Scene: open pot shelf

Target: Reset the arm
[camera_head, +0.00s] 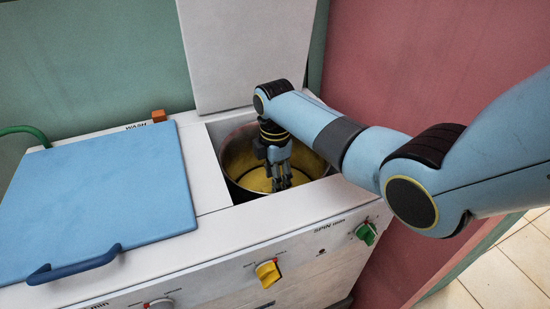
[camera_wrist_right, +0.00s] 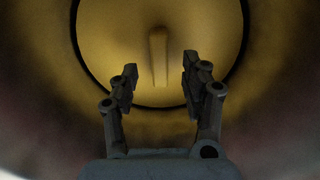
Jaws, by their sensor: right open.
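My right arm (camera_head: 365,150) comes in from the right in the head view and bends down at the wrist. My right gripper (camera_head: 278,180) points down inside the round spin tub (camera_head: 238,150) of a white twin-tub washer. In the right wrist view the gripper (camera_wrist_right: 158,85) is open and empty. Between and beyond its fingers lies a yellow disc (camera_wrist_right: 200,40) with a raised bar (camera_wrist_right: 158,57) across its middle and a dark ring around it. My left gripper is not in view.
The spin tub's white lid (camera_head: 247,50) stands open behind the tub. A blue lid (camera_head: 100,190) with a dark blue handle covers the wash side. Yellow (camera_head: 267,273) and green (camera_head: 366,234) knobs sit on the front panel. A green wall and a pink wall stand behind.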

